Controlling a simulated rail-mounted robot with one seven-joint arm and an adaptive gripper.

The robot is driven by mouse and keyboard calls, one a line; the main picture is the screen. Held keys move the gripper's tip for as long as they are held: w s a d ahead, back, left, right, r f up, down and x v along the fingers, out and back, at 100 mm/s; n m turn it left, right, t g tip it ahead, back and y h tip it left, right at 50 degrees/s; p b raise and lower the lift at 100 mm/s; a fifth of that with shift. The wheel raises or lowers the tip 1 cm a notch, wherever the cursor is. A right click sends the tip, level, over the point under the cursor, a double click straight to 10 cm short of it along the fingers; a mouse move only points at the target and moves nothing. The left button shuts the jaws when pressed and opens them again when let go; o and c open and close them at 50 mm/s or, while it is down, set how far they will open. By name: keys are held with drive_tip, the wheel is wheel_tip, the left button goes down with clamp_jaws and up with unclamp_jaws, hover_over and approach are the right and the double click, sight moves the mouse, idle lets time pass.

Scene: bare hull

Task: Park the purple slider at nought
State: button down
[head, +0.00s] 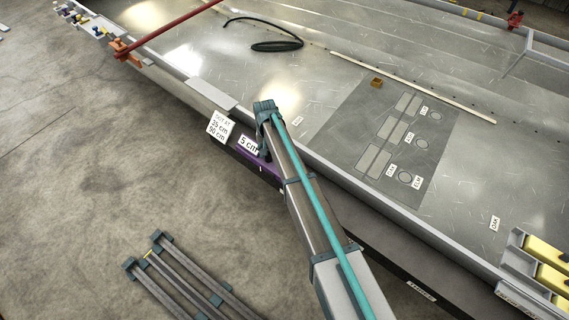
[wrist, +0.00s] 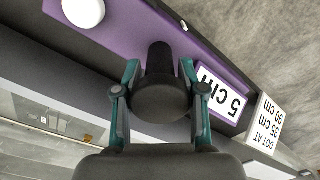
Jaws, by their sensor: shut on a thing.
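The purple slider (head: 264,170) sits on the side face of the long metal hull edge. It carries a white "5 cm" label (head: 248,145). In the wrist view the purple plate (wrist: 115,28) fills the upper part, with a dark round knob (wrist: 160,98) standing out from it. My gripper (wrist: 160,68) is shut on this knob, one teal finger on each side. In the head view my gripper (head: 264,153) reaches down over the edge and partly hides the slider. A white sign (head: 219,127) reading "DOT AT 35 cm 90 cm" is just left of the slider.
A red bar (head: 170,30) with an orange clamp crosses the hull at upper left. A grey panel (head: 350,150) with labelled outlines and a black cable coil (head: 277,45) lie on the hull. Yellow-and-grey brackets (head: 540,265) stand at lower right. Dark bars (head: 180,280) lie on the floor.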

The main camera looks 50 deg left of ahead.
drive_tip(key=a, duration=0.5)
drive_tip(key=shift+s, duration=0.3)
drive_tip(key=shift+r, duration=0.1)
drive_tip(key=c, duration=0.7)
unclamp_jaws()
drive_tip(key=shift+s+a, duration=0.1)
drive_tip(key=shift+o, duration=0.2)
drive_tip(key=shift+r, duration=0.2)
wheel_tip(320, 180, up, 12)
drive_tip(key=shift+f, duration=0.25)
